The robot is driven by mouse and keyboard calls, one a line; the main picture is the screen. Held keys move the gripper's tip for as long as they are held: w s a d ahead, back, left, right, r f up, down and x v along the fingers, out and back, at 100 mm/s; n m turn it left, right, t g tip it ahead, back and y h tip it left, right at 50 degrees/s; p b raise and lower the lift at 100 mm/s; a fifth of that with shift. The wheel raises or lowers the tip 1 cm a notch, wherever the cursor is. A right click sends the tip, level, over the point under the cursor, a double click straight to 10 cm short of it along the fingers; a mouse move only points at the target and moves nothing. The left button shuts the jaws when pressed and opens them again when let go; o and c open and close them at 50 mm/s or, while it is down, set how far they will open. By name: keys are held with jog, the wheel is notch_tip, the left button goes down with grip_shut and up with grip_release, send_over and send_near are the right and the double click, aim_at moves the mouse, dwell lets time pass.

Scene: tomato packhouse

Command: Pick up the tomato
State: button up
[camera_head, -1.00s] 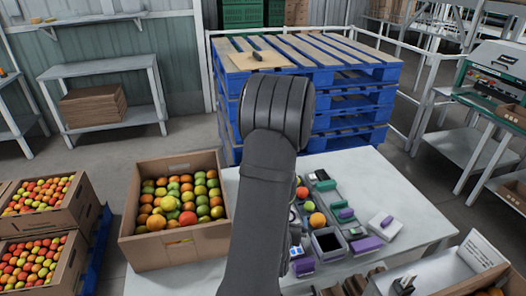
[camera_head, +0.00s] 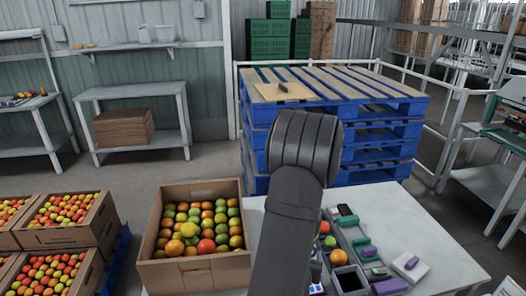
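Several tomatoes lie on the white table just right of my arm: a small red tomato (camera_head: 325,227), a green one (camera_head: 330,242) partly hidden and an orange one (camera_head: 338,257). They sit at a grey tray-like fixture (camera_head: 352,235). A cardboard box (camera_head: 197,272) to the left is full of red, orange, yellow and green tomatoes. Which tomato is meant cannot be told. My dark grey arm rises through the middle and hides part of the table. My gripper and its fingers do not show.
The white table (camera_head: 440,262) has bare room at its right, around a white block with a purple part (camera_head: 410,266). A dark open square bin (camera_head: 348,280) is near the front. Blue pallets (camera_head: 385,152) stand behind. More tomato crates (camera_head: 70,238) are at the left.

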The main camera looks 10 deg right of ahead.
jog(key=shift+w, duration=0.1)
jog(key=w+d+f+m+g+y, duration=0.1)
jog(key=w+d+g, duration=0.15)
jog(key=w, duration=0.55)
jog(key=w+d+f+g+y, duration=0.15)
jog(key=w+d, duration=0.25)
jog(key=w, duration=0.5)
jog(key=w+d+r+m+g, duration=0.35)
jog(key=w+r+g, duration=0.2)
jog(key=r, duration=0.35)
jog(key=shift+n+y, duration=0.45)
jog(key=x, duration=0.8)
jog(key=w+x, duration=0.1)
jog(key=x, duration=0.3)
jog(key=shift+r, duration=0.1)
jog(key=shift+x, duration=2.65)
jog(key=shift+a, duration=0.15)
jog(key=shift+c, duration=0.2)
